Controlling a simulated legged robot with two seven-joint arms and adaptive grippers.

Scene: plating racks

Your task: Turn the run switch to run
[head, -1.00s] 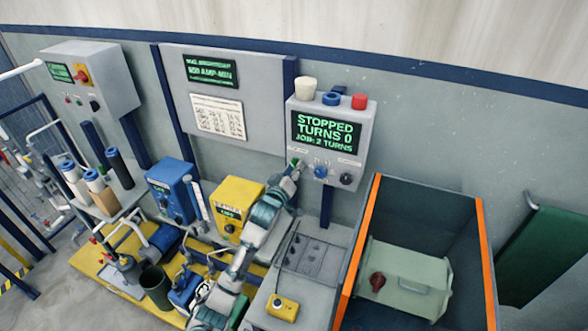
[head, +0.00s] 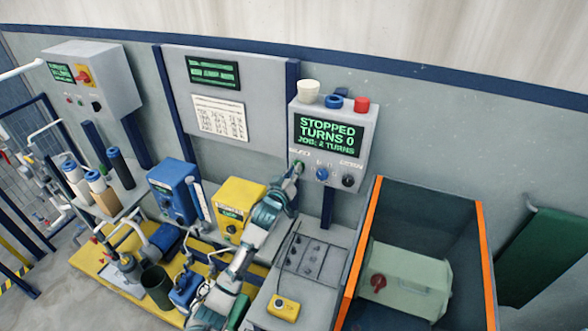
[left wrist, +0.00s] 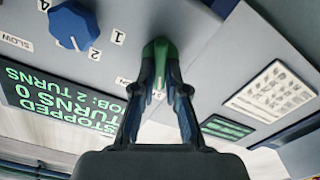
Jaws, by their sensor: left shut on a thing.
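The grey control box (head: 370,118) is on the wall panel in the head view. Its display (head: 325,135) reads STOPPED, TURNS 0, JOB: 2 TURNS. The green run switch (left wrist: 160,47) is at the box's lower left. My left gripper (head: 297,170) reaches up to it from below. In the left wrist view the two fingers of my left gripper (left wrist: 160,72) are shut on the green switch. The fingers hide part of the switch and its labels, so its exact setting cannot be told. My right gripper is not in view.
A blue numbered knob (head: 322,174) and a black knob (head: 348,181) sit right of the switch. The blue knob is close to my fingers in the left wrist view (left wrist: 72,24). A yellow box (head: 240,201) stands beside my arm. An orange-edged bin (head: 361,240) is at the right.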

